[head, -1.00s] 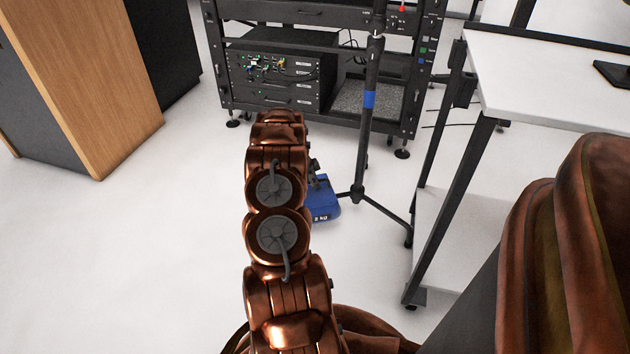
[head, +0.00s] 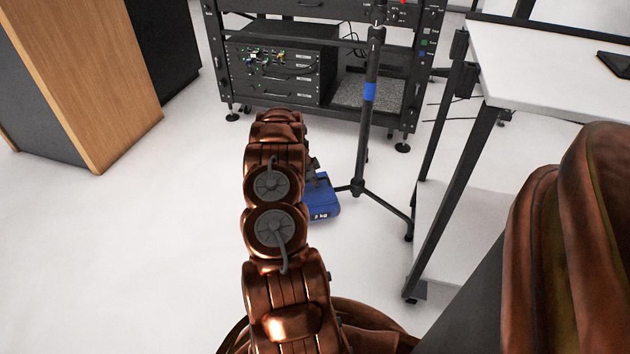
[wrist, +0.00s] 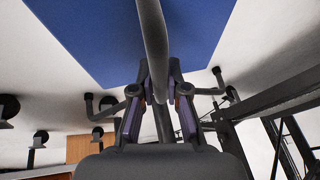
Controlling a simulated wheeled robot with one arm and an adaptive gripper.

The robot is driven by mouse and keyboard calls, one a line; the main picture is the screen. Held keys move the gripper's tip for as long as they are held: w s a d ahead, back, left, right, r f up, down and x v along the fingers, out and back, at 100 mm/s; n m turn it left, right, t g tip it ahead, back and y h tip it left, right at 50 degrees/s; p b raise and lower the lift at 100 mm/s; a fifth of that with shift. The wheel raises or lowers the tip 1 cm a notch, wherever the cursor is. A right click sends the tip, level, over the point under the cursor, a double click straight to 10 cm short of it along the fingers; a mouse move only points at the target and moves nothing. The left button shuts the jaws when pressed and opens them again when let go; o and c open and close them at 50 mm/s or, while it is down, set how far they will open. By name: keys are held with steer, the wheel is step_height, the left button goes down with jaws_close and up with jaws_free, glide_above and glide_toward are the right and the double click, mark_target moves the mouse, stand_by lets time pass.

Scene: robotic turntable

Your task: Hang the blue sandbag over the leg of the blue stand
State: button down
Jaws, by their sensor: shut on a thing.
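The blue sandbag (head: 321,204) with a "2 kg" label is at the left of the stand's base in the head view, partly hidden behind my arm. In the wrist view the sandbag (wrist: 95,35) fills the upper middle. My gripper (wrist: 158,90) is shut on its dark strap handle (wrist: 152,35). The stand (head: 366,130) is a dark upright pole with a blue band. One leg (head: 388,210) runs to the lower right, and a short piece of another reaches left toward the bag. Whether the bag touches that leg or the floor, I cannot tell.
A black equipment rack (head: 300,105) stands behind the stand. A white table (head: 545,70) with dark legs is close on the right. A wooden cabinet (head: 95,90) is at the left. The white floor between cabinet and sandbag is free.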

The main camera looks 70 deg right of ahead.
steer(key=shift+f, duration=0.7)
stand_by(1.1)
steer(key=c, duration=1.1)
jaws_free()
steer(key=shift+f, duration=0.1)
steer(key=v, duration=1.2)
